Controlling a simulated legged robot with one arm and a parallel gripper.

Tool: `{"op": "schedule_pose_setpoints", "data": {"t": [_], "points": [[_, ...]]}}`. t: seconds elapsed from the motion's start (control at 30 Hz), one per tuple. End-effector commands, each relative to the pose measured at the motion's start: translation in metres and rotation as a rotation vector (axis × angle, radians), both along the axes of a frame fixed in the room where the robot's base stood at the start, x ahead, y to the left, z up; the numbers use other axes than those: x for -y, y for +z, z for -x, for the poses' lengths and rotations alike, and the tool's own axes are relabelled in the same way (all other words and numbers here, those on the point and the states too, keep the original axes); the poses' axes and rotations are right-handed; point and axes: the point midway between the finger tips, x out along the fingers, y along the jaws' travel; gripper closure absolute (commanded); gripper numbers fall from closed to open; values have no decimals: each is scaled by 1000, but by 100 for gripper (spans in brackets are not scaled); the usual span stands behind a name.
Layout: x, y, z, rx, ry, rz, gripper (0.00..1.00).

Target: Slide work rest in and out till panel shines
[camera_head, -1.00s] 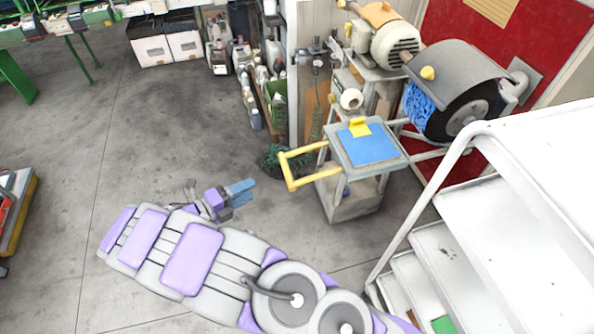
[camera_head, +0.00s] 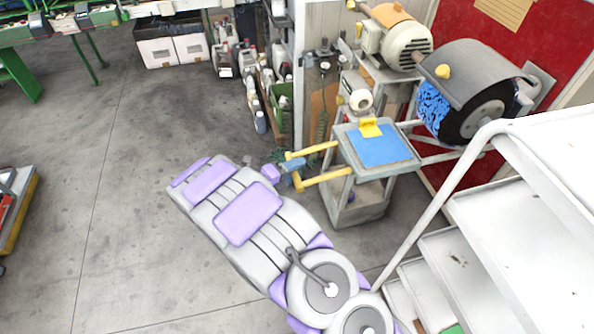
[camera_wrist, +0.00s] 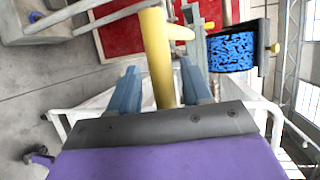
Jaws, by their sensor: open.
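The work rest is a grey stand with a blue panel (camera_head: 384,151) on top, a yellow clamp (camera_head: 370,127) at its back edge and a yellow U-shaped handle (camera_head: 322,179) on its left. My gripper (camera_head: 291,165) is at the handle's end bar. In the wrist view the open fingers (camera_wrist: 158,88) stand one on each side of the yellow bar (camera_wrist: 157,55), with gaps visible. The blue buffing brush (camera_head: 432,108) sits under a grey hood behind and right of the panel; it also shows in the wrist view (camera_wrist: 232,52).
A white stepped frame with a rail (camera_head: 440,200) stands close on the right. Bottles and crates (camera_head: 262,100) line the wall behind the handle. A motor (camera_head: 407,42) sits above the rest.

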Motion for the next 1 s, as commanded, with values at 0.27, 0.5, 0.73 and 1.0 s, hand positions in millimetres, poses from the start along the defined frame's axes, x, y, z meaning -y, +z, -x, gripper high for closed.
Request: {"op": "schedule_pose_setpoints", "data": {"t": [0.27,0.5,0.73,1.0], "points": [[11,-1,-5,0,0,-5,52],[9,-1,-5,0,0,-2,60],[7,-1,-5,0,0,0,82],[9,-2,-6,-2,0,-2,100]]}}
